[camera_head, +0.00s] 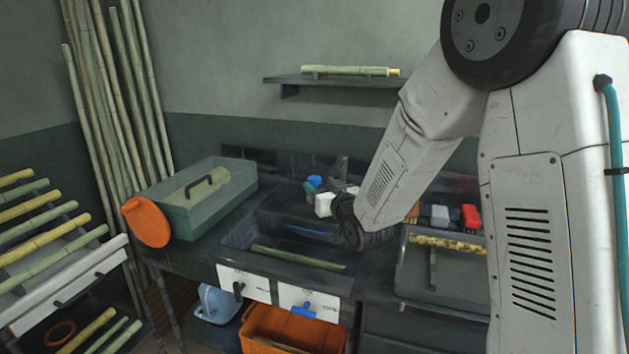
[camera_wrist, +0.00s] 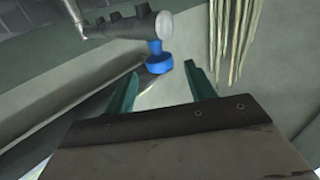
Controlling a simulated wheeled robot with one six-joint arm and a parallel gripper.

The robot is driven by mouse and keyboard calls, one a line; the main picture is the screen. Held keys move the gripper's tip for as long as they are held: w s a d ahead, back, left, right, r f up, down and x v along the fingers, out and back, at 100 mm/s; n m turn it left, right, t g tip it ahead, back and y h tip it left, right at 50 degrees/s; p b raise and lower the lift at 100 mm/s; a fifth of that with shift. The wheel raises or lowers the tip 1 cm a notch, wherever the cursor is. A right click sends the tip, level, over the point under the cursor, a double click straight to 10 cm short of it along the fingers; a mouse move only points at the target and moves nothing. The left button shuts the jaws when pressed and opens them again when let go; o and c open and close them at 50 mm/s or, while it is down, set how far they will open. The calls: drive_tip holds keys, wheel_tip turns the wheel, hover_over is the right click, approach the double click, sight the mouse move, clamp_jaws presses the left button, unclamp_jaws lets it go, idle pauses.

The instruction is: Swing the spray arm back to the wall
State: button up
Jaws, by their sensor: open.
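The spray arm (camera_wrist: 115,25) is a dark grey pipe at the top of the wrist view, with a pale round end and a blue nozzle (camera_wrist: 157,58) hanging under it. My gripper (camera_wrist: 162,70) is open, its two teal fingers apart. The blue nozzle appears between and just beyond the fingertips; I cannot tell whether they touch it. In the head view my gripper (camera_head: 310,188) is above the sink, beside a small blue part (camera_head: 315,181) that looks like the nozzle. My wrist partly hides the spray arm there.
A lidded teal box (camera_head: 185,215) and an orange disc (camera_head: 146,222) stand to the left. A tray (camera_head: 415,275) with a yellow cane and brushes (camera_head: 440,215) are right. A wall shelf (camera_head: 335,82) hangs above.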

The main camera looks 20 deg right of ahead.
sight(317, 182)
drive_tip(key=w, duration=0.4)
drive_tip(key=shift+w+a, duration=0.35)
drive_tip(key=shift+w, duration=0.05)
drive_tip(key=shift+c, duration=0.2)
clamp_jaws()
